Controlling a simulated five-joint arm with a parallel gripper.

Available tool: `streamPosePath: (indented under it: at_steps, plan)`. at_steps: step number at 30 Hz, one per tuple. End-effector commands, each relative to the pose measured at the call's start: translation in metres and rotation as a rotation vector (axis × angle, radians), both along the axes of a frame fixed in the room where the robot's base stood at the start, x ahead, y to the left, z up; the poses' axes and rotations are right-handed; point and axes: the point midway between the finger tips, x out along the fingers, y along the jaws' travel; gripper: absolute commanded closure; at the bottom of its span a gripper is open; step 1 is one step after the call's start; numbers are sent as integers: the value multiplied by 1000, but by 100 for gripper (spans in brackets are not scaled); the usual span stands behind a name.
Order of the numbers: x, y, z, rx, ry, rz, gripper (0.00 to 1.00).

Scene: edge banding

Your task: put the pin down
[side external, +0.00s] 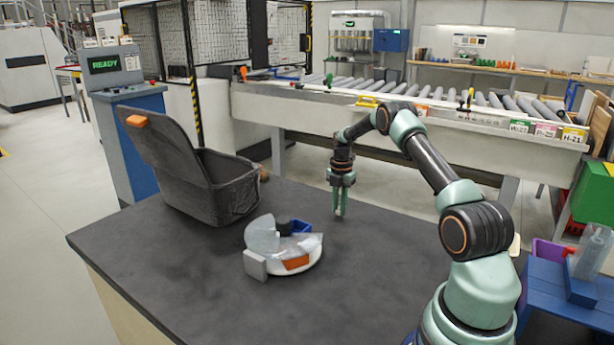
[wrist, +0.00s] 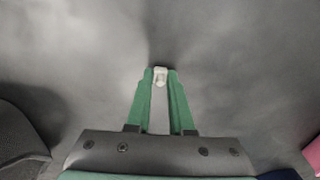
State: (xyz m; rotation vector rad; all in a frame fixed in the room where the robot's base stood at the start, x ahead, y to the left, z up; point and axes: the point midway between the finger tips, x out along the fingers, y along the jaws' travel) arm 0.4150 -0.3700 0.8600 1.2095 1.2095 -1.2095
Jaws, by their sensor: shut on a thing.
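My gripper (side external: 341,211) points straight down over the dark table, to the right of the round white tray. In the wrist view its green fingertips (wrist: 160,76) are shut on a small white pin (wrist: 160,72). The pin's top shows between the tips. In the side view the pin is too small or hidden to make out. The fingertips are close to the table top (side external: 372,262), but I cannot tell whether the pin touches it.
A round tray (side external: 318,252) with a clear lid, a blue piece (side external: 301,226) and an orange piece (side external: 296,263) sits left of my gripper. A dark open bin (side external: 232,192) stands behind it. The table around my gripper is clear. A conveyor (side external: 300,103) runs behind.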

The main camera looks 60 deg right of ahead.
Motion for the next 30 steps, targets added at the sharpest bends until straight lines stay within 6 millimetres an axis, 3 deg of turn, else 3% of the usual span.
streamPosePath:
  at_steps: [12,13,15,25,30]
  plan:
    - [0,0,-8,-1,-1,0,100]
    - [0,0,-8,-1,-1,0,76]
    - [0,0,-8,-1,-1,0,50]
    - [0,0,-7,-1,-1,0,50]
    - [1,-1,9,-3,-3,0,50]
